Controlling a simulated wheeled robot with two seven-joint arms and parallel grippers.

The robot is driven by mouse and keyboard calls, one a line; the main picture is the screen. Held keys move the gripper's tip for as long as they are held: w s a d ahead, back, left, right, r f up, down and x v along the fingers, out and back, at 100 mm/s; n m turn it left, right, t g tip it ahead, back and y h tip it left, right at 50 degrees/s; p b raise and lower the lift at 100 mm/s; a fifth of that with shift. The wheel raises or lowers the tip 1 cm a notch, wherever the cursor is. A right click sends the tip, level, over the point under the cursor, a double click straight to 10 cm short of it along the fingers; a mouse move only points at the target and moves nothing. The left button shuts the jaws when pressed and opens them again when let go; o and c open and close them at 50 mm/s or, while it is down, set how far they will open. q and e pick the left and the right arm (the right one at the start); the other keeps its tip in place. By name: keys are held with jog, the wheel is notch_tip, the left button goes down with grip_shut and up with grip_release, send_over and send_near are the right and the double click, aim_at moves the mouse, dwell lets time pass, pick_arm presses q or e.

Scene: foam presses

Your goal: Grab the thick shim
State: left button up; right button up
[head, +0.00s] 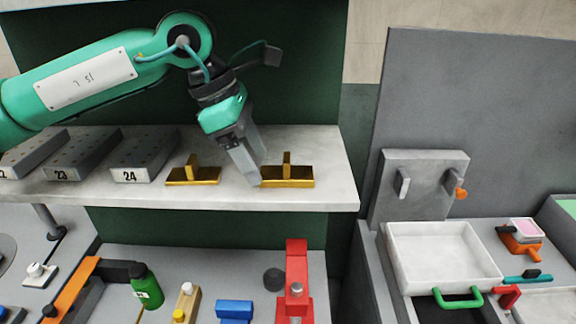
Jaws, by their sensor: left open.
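Two gold shims with upright tabs sit on the pale shelf. The left one (205,176) looks thinner; the right one (290,177) looks like the thick shim, with a slightly taller base. My left gripper (254,180) reaches down from above, with its fingertips at the left end of the thick shim. It is open and holds nothing. The fingers overlap the shim's left edge in the picture, and I cannot tell whether they touch it. The shim's tab stands clear to the right of the fingers. My right gripper is not in view.
Grey numbered blocks, one marked 24 (143,160), stand left on the shelf (335,180). Below are a green bottle (146,287), a blue block (234,309) and a red clamp-like fixture (296,270). A white tray (440,256) is at right. The shelf's right end is clear.

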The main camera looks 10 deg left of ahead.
aim_at(285, 157)
pick_arm(q)
jog(key=shift+w+d, duration=0.1)
jog(key=shift+d, duration=0.15)
jog(key=shift+w+d+r+p, duration=0.1)
jog(key=shift+d+p, duration=0.25)
jog(key=d, duration=0.1)
jog(key=d+p, duration=0.1)
jog(key=d, duration=0.2)
jog(key=shift+w+p, duration=0.35)
jog(key=shift+p, duration=0.05)
jog(key=shift+d+f+p, duration=0.2)
jog(key=shift+f+p, duration=0.1)
jog(key=shift+f, duration=0.25)
jog(key=shift+a+f, duration=0.15)
jog(key=shift+a, duration=0.1)
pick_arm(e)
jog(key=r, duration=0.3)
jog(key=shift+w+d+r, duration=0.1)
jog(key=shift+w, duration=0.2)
pick_arm(q)
jog(key=shift+d, duration=0.2)
jog(key=c, duration=1.1)
jog(key=shift+c, duration=0.5)
jog(key=shift+a, duration=0.1)
